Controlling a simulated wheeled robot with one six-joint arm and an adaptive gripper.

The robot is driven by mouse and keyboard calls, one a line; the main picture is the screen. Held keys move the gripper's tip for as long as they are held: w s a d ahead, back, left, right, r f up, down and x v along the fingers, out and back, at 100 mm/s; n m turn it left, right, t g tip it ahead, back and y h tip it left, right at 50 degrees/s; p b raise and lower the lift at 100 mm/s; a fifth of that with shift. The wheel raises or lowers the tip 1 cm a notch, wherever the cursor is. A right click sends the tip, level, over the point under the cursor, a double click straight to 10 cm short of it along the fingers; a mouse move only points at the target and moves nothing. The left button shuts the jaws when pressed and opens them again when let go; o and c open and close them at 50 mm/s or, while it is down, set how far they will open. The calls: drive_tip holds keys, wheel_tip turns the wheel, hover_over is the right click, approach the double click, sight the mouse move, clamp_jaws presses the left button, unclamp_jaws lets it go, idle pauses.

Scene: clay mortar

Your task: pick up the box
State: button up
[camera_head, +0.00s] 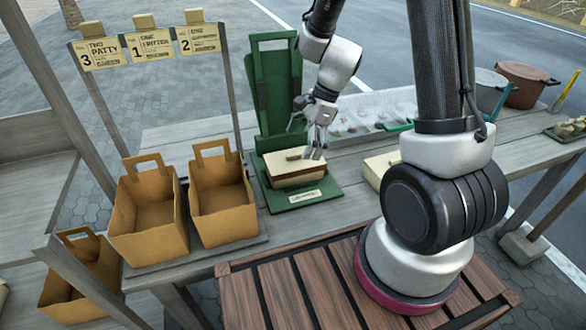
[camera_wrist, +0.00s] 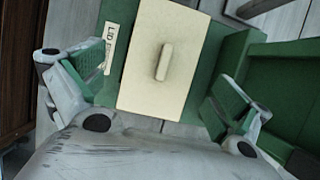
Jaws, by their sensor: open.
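A cream box (camera_head: 297,179) with a flat lid and a small bar handle sits on a green stand (camera_head: 327,190) on the grey wooden counter. In the wrist view the lid (camera_wrist: 185,30) is seen from above, with its handle near the middle. My gripper (camera_head: 316,145) is over the right part of the box in the head view. In the wrist view my gripper (camera_wrist: 163,68) is open, with one green-padded finger to each side of the lid. Both fingers look apart from the box; their exact height above it cannot be told.
A tall green panel (camera_head: 273,95) rises behind the box. Two open brown paper bags (camera_head: 222,200) stand to its left, under numbered order cards (camera_head: 148,45). A tray (camera_head: 350,125) lies behind to the right. Another cream block (camera_head: 377,170) is partly hidden by my arm.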

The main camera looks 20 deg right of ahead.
sight(296, 158)
drive_tip(key=x, duration=0.7)
drive_tip(key=shift+w+d+f, duration=0.15)
drive_tip(key=shift+w+f, duration=0.05)
drive_tip(key=c, duration=0.9)
